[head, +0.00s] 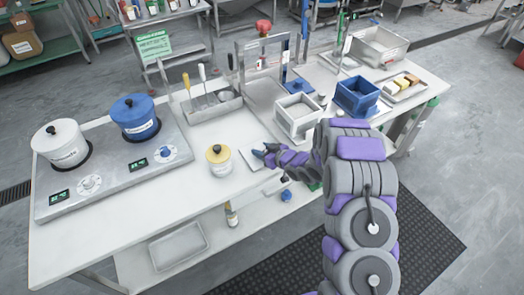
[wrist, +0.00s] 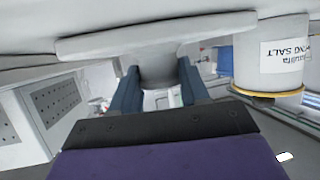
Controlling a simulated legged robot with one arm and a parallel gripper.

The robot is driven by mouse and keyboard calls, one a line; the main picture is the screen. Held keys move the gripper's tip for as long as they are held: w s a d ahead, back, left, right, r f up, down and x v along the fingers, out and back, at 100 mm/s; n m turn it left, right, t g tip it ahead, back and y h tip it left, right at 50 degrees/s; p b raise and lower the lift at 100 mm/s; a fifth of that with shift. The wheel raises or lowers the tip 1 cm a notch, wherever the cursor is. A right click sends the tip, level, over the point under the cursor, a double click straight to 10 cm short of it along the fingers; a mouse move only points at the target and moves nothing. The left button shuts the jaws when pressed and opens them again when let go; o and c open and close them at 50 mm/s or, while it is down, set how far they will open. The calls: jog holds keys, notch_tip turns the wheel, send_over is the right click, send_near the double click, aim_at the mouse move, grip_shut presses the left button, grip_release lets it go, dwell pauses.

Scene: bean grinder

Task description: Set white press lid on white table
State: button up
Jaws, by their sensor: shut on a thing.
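My gripper (head: 262,152) is low over the front of the white table (head: 120,215), right of the yellow-topped salt jar. In the wrist view my gripper (wrist: 160,88) is shut on the stem of the white press lid (wrist: 155,40), a flat pale plate. The lid also shows in the head view as a pale square (head: 250,160) beneath the fingers, partly hidden by them. It lies flat, at or very close to the tabletop; I cannot tell whether it touches. The open-topped white press box (head: 298,117) stands behind and right of my gripper.
The salt jar (head: 219,163) stands close on the left. A blue box (head: 357,97) and a food tray (head: 404,87) are at right. The stove with a white pot (head: 60,146) and a blue pot (head: 135,118) is at left. Bare tabletop shows in front of the stove.

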jog(key=o, duration=1.2)
jog(key=shift+a, duration=0.1)
